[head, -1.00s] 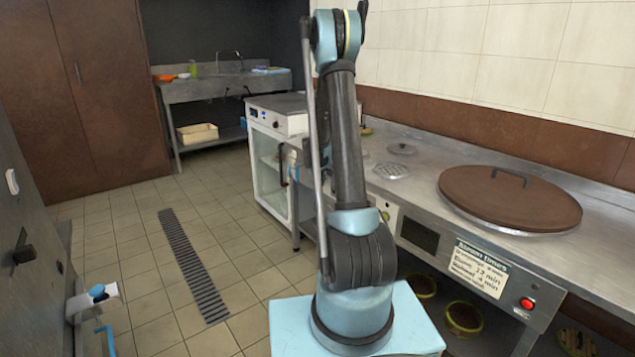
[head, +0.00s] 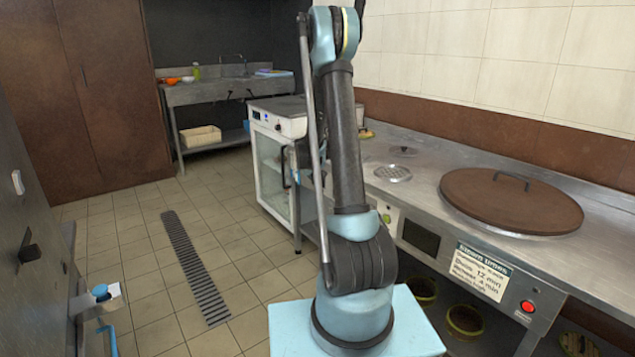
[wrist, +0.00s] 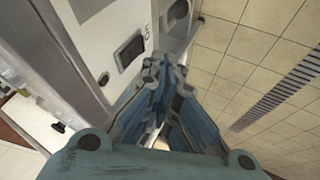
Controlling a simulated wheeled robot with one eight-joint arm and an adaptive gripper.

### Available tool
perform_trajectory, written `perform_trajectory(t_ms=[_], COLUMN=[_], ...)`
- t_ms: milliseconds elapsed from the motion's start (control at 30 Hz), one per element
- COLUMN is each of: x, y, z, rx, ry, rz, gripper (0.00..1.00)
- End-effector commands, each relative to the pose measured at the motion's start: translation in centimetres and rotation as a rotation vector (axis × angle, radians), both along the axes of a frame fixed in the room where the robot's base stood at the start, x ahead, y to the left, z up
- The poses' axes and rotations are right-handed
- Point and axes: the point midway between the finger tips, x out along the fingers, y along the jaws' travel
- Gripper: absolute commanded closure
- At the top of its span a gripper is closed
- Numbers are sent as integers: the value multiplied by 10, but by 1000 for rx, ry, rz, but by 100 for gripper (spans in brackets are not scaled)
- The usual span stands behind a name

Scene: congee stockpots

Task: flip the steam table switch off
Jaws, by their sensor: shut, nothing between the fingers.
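The steam table (head: 590,252) is a long steel counter on the right in the head view. I cannot tell which control is the steam table switch. In the wrist view my gripper (wrist: 160,66) is shut and empty. Its fingertips are close to a pale panel with a dark rectangular inset (wrist: 128,52) and partly hidden lettering; contact cannot be told. In the head view my arm mostly hides the gripper.
A brown round lid (head: 511,201) lies on the counter above a steam times sign (head: 482,272). A white glass-door cabinet (head: 272,170) stands left of the counter. A sink bench (head: 225,92) is at the back. The tiled floor with a drain grate (head: 194,268) is clear.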

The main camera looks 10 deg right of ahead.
Motion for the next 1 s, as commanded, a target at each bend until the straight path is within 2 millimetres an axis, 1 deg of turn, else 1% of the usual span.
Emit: perform_trajectory(t_ms=[100,600,800,1000], x=[-8,-38,-45,-47], y=[0,5,6,7], z=[15,70,83,87], rx=[0,0,0,0], ry=[-1,1,1,1], rz=[-1,0,0,-1], gripper=[100,100,100,100])
